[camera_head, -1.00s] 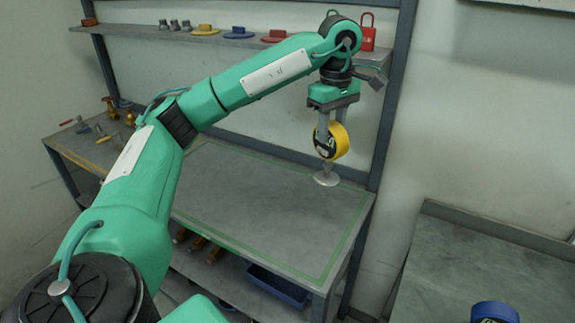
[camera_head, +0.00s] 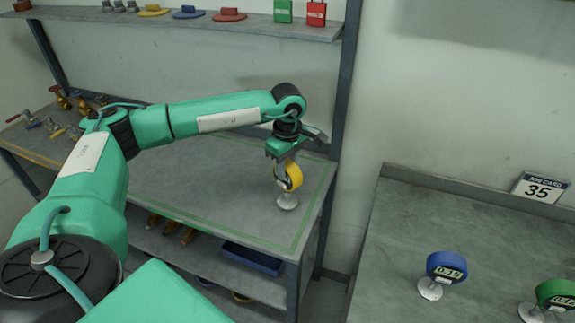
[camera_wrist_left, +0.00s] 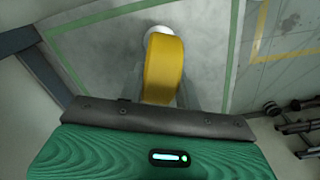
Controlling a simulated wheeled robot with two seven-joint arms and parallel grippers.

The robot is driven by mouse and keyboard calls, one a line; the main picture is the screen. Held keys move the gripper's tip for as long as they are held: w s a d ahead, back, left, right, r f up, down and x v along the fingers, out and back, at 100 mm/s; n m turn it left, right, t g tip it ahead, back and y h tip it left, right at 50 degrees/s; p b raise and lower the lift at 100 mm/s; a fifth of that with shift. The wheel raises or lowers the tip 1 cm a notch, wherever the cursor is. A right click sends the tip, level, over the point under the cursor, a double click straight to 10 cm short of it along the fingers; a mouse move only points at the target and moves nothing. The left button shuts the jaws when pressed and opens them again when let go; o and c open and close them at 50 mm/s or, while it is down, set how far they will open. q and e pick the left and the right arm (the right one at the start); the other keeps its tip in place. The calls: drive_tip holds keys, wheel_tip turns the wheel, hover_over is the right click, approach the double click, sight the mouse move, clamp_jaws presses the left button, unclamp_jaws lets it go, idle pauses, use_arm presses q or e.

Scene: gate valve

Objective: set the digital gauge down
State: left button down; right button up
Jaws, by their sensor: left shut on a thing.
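The digital gauge (camera_head: 294,177) is a yellow round body on a light disc-shaped foot (camera_head: 287,201). My left gripper (camera_head: 283,172) is shut on the gauge, above the right part of the workbench (camera_head: 225,180), inside its green outline. The gauge stands roughly upright; I cannot tell whether its foot touches the bench top. In the left wrist view the yellow gauge (camera_wrist_left: 164,72) sits between the fingers, with its pale foot (camera_wrist_left: 160,32) beyond it. My right gripper is not in view.
A blue gauge (camera_head: 446,267) and a green gauge (camera_head: 556,295) stand on the right table (camera_head: 400,225), near a card reading 35 (camera_head: 541,188). Brass valves (camera_head: 62,99) lie at the bench's left. A shelf (camera_head: 235,27) with padlocks runs behind. The bench middle is clear.

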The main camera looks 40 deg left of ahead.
use_arm(q)
drive_tip(key=shift+f, duration=0.4)
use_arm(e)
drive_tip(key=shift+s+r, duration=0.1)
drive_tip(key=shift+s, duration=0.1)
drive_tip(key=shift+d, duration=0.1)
use_arm(q)
drive_tip(key=shift+f, duration=0.1)
drive_tip(key=c, duration=1)
unclamp_jaws()
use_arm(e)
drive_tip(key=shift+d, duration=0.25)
